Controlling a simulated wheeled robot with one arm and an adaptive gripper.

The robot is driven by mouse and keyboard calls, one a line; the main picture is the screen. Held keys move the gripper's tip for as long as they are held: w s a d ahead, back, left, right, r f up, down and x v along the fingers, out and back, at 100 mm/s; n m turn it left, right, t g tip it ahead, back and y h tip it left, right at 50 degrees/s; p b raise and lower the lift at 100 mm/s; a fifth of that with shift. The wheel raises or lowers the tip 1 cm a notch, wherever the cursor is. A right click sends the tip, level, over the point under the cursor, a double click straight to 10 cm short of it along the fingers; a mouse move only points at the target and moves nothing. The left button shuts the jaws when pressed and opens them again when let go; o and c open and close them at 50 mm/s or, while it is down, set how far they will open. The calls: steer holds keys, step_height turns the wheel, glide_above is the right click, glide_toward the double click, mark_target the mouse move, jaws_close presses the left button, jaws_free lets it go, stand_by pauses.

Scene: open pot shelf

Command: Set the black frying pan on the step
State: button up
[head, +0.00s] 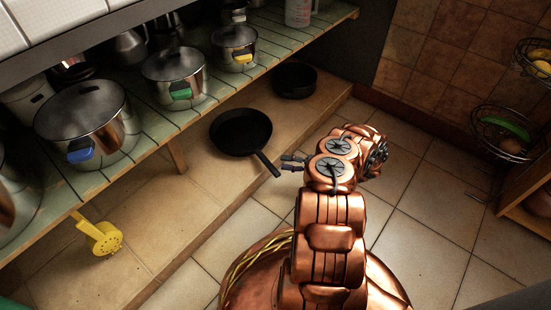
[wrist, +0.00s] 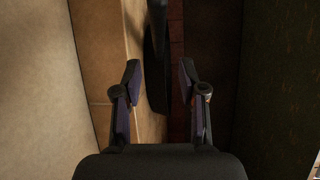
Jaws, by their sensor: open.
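The black frying pan (head: 240,131) appears to rest flat on the tan stone step (head: 190,200) below the shelf in the head view. Its handle points down and to the right, over the step's front edge. My gripper (head: 290,163) is just right of the handle's end. In the wrist view my gripper (wrist: 160,72) is open. The pan's bowl is not clearly seen in the wrist view.
A second black pan (head: 294,80) stands farther back on the step. Steel pots, one with a blue handle (head: 88,122), stand on the green slatted shelf (head: 130,150) above. A yellow strainer (head: 103,238) hangs at its front. The tiled floor (head: 430,220) is clear on the right.

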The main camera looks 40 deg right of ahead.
steer(key=w+a+r+n+g+y, duration=0.2)
steer(key=w+a+r+g, duration=0.1)
steer(key=a+r, duration=0.4)
steer(key=w+a+r+n+g+y, duration=0.2)
steer(key=w+a+r+g, duration=0.1)
steer(key=a+r, duration=0.4)
steer(key=s+a+r+n+g, duration=0.35)
steer(key=a+r+g, duration=0.35)
steer(key=a+r, duration=0.65)
steer(key=s+a+r+n+g+h, duration=0.1)
steer(key=s+a+r+g+h, duration=0.2)
steer(key=s, duration=0.4)
steer(key=s+a+r+n+g+h, duration=0.2)
steer(key=s+a+r+h, duration=0.15)
steer(key=s+a, duration=0.3)
steer(key=s+d+r+t+h, duration=0.1)
steer(key=s+d+h, duration=0.2)
steer(key=s, duration=0.5)
steer(key=s+d+r+h, duration=0.2)
steer(key=s+h, duration=0.3)
steer(key=s, duration=0.4)
steer(key=shift+s+d+r+t, duration=0.3)
steer(key=shift+d+t, duration=0.1)
steer(key=shift+d, duration=0.4)
steer(key=shift+r+n+p, duration=0.15)
steer(key=shift+n+p, duration=0.1)
steer(key=shift+p, duration=0.05)
